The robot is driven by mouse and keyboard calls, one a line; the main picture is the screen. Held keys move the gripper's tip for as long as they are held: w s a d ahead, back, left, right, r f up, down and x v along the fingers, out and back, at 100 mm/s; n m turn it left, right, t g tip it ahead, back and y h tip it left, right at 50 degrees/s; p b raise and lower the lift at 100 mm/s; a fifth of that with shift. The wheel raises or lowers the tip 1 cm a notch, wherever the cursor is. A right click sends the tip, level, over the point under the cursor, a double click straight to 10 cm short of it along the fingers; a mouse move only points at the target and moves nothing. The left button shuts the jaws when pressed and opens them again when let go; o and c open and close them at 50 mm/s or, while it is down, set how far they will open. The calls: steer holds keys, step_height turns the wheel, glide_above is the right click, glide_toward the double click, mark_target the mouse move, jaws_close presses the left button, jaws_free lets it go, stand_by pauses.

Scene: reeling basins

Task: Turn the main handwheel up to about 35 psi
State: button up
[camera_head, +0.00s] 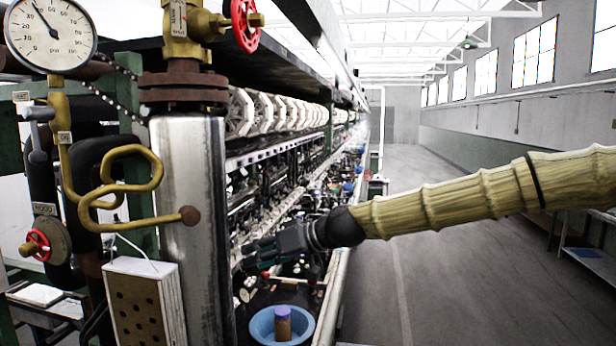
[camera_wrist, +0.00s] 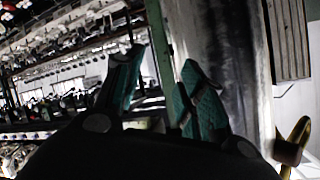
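The main handwheel appears to be the red wheel (camera_head: 246,24) on the brass valve (camera_head: 190,28), at the top of the head view above the steel column (camera_head: 190,190). A round white psi gauge (camera_head: 52,36) is at the upper left; its needle points up and to the left, but the exact reading is hard to tell. My gripper (camera_head: 250,253) is low beside the column, well below the red wheel and apart from it. In the wrist view its two teal fingers are apart with nothing between them (camera_wrist: 160,68). The red wheel is not visible there.
A smaller red handwheel (camera_head: 38,245) is at the lower left. A bent brass pipe (camera_head: 125,180) and a perforated box (camera_head: 145,300) stand by the column. A blue basin (camera_head: 262,327) is below my gripper.

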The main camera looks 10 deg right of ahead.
mark_target(264, 20)
steer(key=s+d+r+n+y+p, duration=0.1)
steer(key=s+d+r+n+y, duration=0.2)
steer(key=r, duration=1.3)
steer(key=s+d+r+n+y+p, duration=0.1)
steer(key=s+d+r+n, duration=0.3)
steer(key=r, duration=1.2)
steer(key=s+d+r+n+y+p, duration=0.1)
steer(key=s+d+r+y, duration=0.2)
steer(key=r, duration=1.3)
steer(key=shift+h, duration=0.7)
steer(key=shift+s+p+x, duration=0.2)
steer(key=shift+p+x, duration=0.1)
steer(key=shift+x, duration=0.85)
steer(key=shift+s+p+x, duration=0.2)
steer(key=shift+p+x, duration=0.05)
steer(key=shift+x, duration=0.9)
steer(key=shift+s+p+x, duration=0.2)
steer(key=shift+p+x, duration=0.1)
steer(key=shift+x, duration=0.9)
steer(key=shift+a+f, duration=0.1)
steer(key=shift+f, duration=0.05)
steer(key=shift+s, duration=0.1)
jaws_close()
steer(key=m+p, duration=0.2)
steer(key=m, duration=0.4)
steer(key=shift+m, duration=1)
